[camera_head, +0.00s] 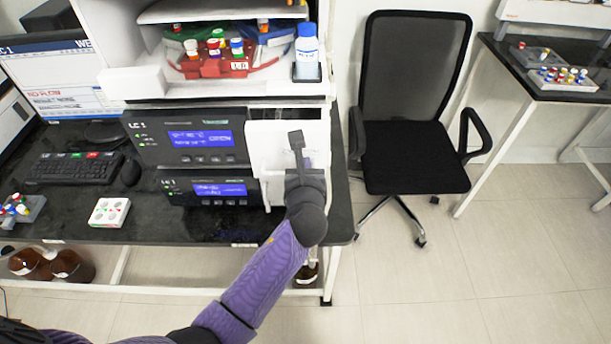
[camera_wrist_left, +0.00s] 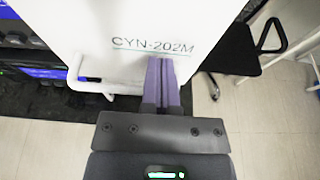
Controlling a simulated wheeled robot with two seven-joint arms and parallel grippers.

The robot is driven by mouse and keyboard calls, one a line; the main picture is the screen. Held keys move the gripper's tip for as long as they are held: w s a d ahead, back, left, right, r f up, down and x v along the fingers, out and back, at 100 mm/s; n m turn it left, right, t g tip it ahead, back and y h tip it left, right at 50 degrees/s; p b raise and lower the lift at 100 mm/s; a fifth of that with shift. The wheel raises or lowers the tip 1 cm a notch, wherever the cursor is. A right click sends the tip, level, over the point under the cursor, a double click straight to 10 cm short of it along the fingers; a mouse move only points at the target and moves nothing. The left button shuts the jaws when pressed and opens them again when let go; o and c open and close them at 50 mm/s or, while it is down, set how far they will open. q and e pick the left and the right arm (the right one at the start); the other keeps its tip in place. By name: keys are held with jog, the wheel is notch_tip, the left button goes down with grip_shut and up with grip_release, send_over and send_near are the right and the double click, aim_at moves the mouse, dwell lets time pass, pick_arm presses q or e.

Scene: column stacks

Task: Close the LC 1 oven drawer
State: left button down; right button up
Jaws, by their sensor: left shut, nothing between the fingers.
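The white front of the LC 1 oven drawer (camera_head: 262,140) is at the right end of the black LC 1 stack (camera_head: 190,137). In the left wrist view this white panel (camera_wrist_left: 225,25), marked CYN-202M, fills much of the upper middle. My left gripper (camera_head: 297,140) is in front of the panel in the head view. Its purple fingers (camera_wrist_left: 162,75) are together and empty, pointing at the panel just below the lettering. I cannot tell whether they touch it. The gripper and arm cover part of the panel, and how far the drawer stands out is unclear. My right gripper is not in view.
Above the oven is a tray with bottles (camera_head: 215,62) and a white bottle with a blue cap (camera_head: 307,50). A black chair (camera_head: 415,155) stands right of the bench. A keyboard (camera_head: 75,168) and a white vial block (camera_head: 110,212) are on the bench at left.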

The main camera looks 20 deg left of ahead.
aim_at(304, 150)
pick_arm(q)
jog(key=shift+w, duration=0.1)
jog(key=w, duration=0.2)
jog(key=w+a, duration=0.1)
jog(key=w, duration=0.1)
jog(key=shift+w+a+b, duration=0.15)
jog(key=shift+w+b, duration=0.1)
jog(key=shift+b, duration=0.05)
jog(key=shift+r, duration=0.2)
